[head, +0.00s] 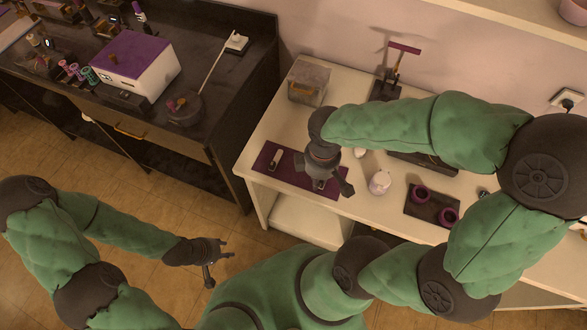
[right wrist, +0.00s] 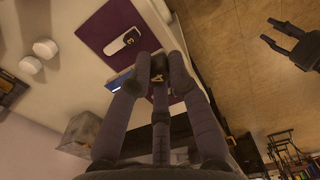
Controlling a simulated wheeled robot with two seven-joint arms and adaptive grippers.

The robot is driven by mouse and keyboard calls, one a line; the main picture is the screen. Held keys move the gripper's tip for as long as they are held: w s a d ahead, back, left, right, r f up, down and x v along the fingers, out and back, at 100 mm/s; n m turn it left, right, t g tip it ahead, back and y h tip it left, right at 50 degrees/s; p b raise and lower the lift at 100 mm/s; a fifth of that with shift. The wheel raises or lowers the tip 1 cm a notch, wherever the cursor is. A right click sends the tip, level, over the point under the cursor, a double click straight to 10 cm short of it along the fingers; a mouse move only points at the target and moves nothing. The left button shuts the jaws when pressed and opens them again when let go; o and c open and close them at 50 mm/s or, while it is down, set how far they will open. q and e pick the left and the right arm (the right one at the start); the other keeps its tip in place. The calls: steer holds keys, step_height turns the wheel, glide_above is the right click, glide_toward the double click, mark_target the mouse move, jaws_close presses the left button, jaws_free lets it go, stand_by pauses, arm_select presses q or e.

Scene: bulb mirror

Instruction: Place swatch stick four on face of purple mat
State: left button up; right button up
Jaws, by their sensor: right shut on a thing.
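The purple mat (head: 295,170) lies on the white table's left part; it also shows in the right wrist view (right wrist: 105,20). My right gripper (right wrist: 160,62) is over the mat, shut on a dark swatch stick marked 4 (right wrist: 158,78). Whether that stick touches the mat is unclear. A white swatch stick marked 3 (right wrist: 122,40) lies on the mat. Another stick with a blue part (right wrist: 117,84) is partly hidden by a finger; a pale stick (head: 275,160) shows at the mat's left. My left gripper (head: 218,258) is open and empty above the floor.
A grey box (head: 308,82) stands behind the mat. White jars (head: 380,181) and a dark tray (head: 425,207) with purple rings are to the right. A dark bench (head: 225,80) with a purple-topped white box (head: 135,65) is at left.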

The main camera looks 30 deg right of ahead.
mark_target(288, 174)
steer(key=w+a+f+b, duration=0.1)
steer(key=w+f+b, duration=0.1)
steer(key=w, duration=0.5)
steer(key=shift+a+f, duration=0.4)
steer(key=shift+f, duration=0.4)
steer(key=w+f+b, duration=0.1)
steer(key=w+f, duration=0.1)
steer(key=w+a+f+b, duration=0.1)
steer(key=w+f, duration=0.1)
steer(key=f, duration=0.1)
steer(key=shift+w, duration=0.25)
steer(key=shift+w+a+f+b, duration=0.15)
steer(key=shift+f+b, duration=0.1)
steer(key=shift+b, duration=0.15)
steer(key=shift+w+f+b, duration=0.2)
steer(key=shift+f+b, duration=0.4)
steer(key=shift+f, duration=1.05)
steer(key=shift+f, duration=0.1)
steer(key=shift+f, duration=0.1)
steer(key=o, duration=0.8)
